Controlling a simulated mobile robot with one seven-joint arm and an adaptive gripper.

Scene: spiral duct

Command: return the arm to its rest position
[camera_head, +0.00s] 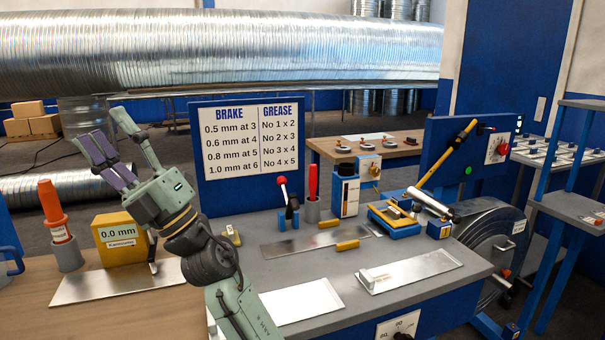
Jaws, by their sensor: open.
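My gripper (104,126) is raised in the left part of the head view, in front of the yellow box and the worktop's left end. My arm runs down from the gripper to the bottom edge of the view. It covers part of the yellow box (113,238) marked 0.0 mm and part of the worktop.
A grey bench (255,264) carries metal sheets, a red-knobbed lever (283,193), a blue clamp (395,219) and a yellow-handled lever (447,152). A red-capped bottle (52,208) stands left of the yellow box. A BRAKE/GREASE sign (246,142) stands behind the bench, close to my gripper's right.

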